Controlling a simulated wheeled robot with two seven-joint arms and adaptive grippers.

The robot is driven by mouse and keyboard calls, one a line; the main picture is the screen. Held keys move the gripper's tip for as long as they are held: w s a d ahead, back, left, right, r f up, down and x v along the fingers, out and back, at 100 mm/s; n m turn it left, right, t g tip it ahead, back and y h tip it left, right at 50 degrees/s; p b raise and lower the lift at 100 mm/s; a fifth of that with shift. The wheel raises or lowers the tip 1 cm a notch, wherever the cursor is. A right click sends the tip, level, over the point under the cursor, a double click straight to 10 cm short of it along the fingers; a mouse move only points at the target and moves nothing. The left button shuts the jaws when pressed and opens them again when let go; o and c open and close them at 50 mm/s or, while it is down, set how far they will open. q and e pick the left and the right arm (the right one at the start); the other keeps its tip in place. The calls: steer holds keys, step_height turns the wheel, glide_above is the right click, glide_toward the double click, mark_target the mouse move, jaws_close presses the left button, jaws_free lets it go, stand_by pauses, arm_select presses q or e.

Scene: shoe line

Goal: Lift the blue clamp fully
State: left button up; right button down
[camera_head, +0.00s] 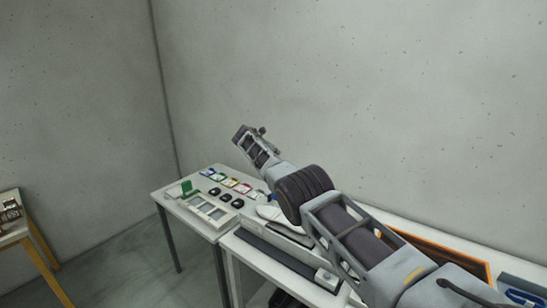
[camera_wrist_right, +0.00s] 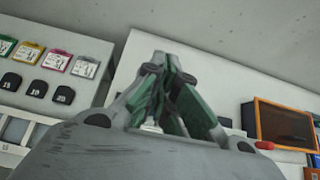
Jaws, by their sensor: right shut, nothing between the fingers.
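My right arm reaches in from the lower right of the head view, and its far end with the right gripper (camera_head: 243,133) is raised above the tables. In the right wrist view the fingers of the right gripper (camera_wrist_right: 166,62) are shut together with nothing between them. I cannot make out a blue clamp for certain in either view; my arm hides part of the line. A blue item (camera_head: 522,297) shows at the lower right edge of the head view, too cut off to identify. My left gripper is not in view.
A white table (camera_head: 172,200) holds several coloured cards, black pieces and a pale frame (camera_head: 208,212). A long bench with a dark strip (camera_head: 275,256) runs beside it. An orange-framed dark panel (camera_wrist_right: 286,124) stands at right. A wooden table (camera_head: 14,236) is at far left.

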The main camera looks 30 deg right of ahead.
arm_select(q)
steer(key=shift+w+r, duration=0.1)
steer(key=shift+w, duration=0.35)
arm_select(e)
step_height(320, 180, up, 8)
steer(key=d, duration=0.1)
steer(key=shift+w+d+f, duration=0.15)
steer(key=shift+w+d, duration=0.1)
steer(key=shift+w, duration=0.1)
